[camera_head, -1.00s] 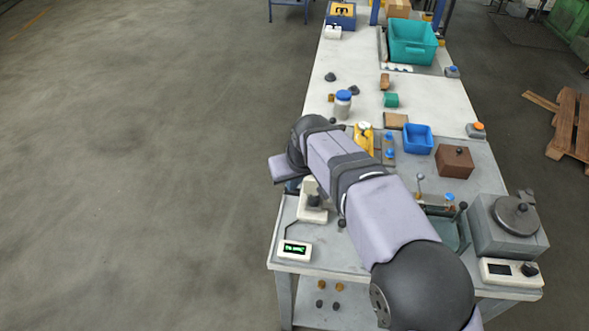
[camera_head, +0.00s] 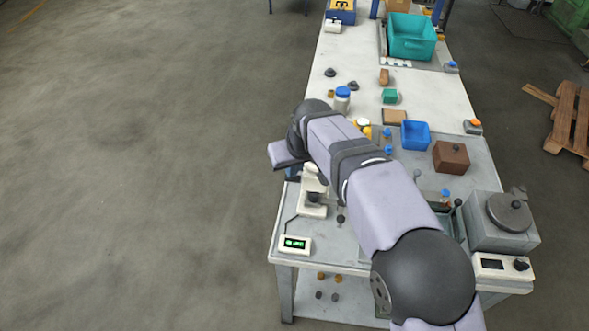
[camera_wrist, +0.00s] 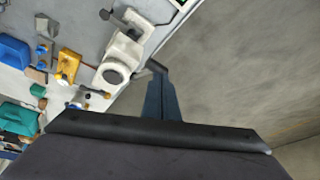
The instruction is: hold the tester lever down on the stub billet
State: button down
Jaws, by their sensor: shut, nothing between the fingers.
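The white tester (camera_head: 309,196) stands at the left edge of the near table, with its wired display box (camera_head: 295,244) lit green in front. The tester also shows in the wrist view (camera_wrist: 119,61), with a grey lever-like bar (camera_wrist: 122,24) at its top. My gripper (camera_wrist: 156,68) is shut and empty, its dark blue fingers pointing at the tester's side by the table edge. A gap to the tester body is hard to judge. In the head view my arm hides most of the gripper. I cannot make out the stub billet.
A grey furnace-like box (camera_head: 486,237) with a round lid, a brown block (camera_head: 451,158) and a blue bin (camera_head: 416,135) stand to the right. A jar with a blue lid (camera_head: 342,100) stands farther back. Left of the table is open floor.

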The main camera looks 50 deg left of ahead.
notch_tip(320, 180, up, 5)
jog(key=p, duration=0.3)
jog(key=shift+f+p, duration=0.15)
jog(key=shift+p, duration=0.15)
